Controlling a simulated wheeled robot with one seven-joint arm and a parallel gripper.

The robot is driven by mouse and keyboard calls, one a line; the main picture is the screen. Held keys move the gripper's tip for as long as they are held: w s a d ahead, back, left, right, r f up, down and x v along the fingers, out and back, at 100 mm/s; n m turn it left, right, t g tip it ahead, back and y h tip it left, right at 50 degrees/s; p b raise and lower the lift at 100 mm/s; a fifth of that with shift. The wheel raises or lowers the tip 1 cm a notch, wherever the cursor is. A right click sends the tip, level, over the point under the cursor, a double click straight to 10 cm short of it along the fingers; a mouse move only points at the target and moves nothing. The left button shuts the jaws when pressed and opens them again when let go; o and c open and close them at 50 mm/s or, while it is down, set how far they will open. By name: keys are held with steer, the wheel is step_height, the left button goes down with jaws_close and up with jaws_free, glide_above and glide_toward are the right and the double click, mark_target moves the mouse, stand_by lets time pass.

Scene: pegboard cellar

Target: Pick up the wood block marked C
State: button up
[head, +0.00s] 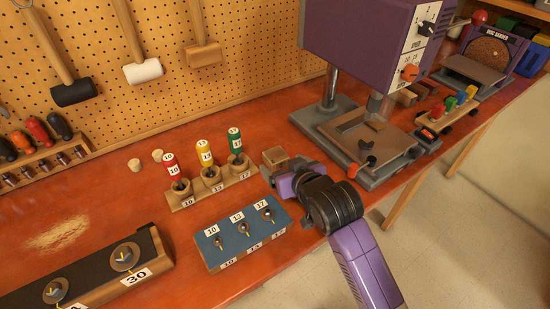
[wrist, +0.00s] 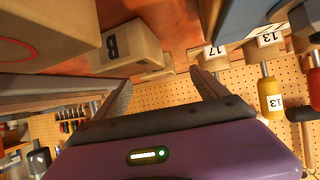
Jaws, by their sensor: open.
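No letter C is legible in either view. In the wrist view a pale wood block with a dark mark like a B (wrist: 125,48) lies beyond my gripper (wrist: 160,82), and a bigger, nearer block with a red ring (wrist: 45,35) fills the upper left. A smaller wood piece (wrist: 158,72) shows behind the marked block. My gripper's two fingers are apart, with nothing held between them. In the head view my gripper (head: 279,173) is low over the red bench, close beside a wood block (head: 275,156); its marking cannot be read.
A rack with numbered screwdrivers (head: 210,188) and a blue numbered block (head: 240,238) stand left of my gripper. The drill press (head: 365,40) with its base stands right. A sander (head: 485,52) and toy car (head: 450,108) are farther right.

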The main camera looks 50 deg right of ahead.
mark_target(278, 158)
steer(key=shift+d+r+p+x, duration=0.1)
steer(key=shift+r+p+x, duration=0.1)
steer(key=shift+x, duration=1.15)
steer(key=shift+d+r+p+x, duration=0.1)
steer(key=shift+p+x, duration=0.1)
steer(key=shift+x, duration=1.15)
steer(key=c, duration=1.6)
steer(key=shift+o, duration=0.2)
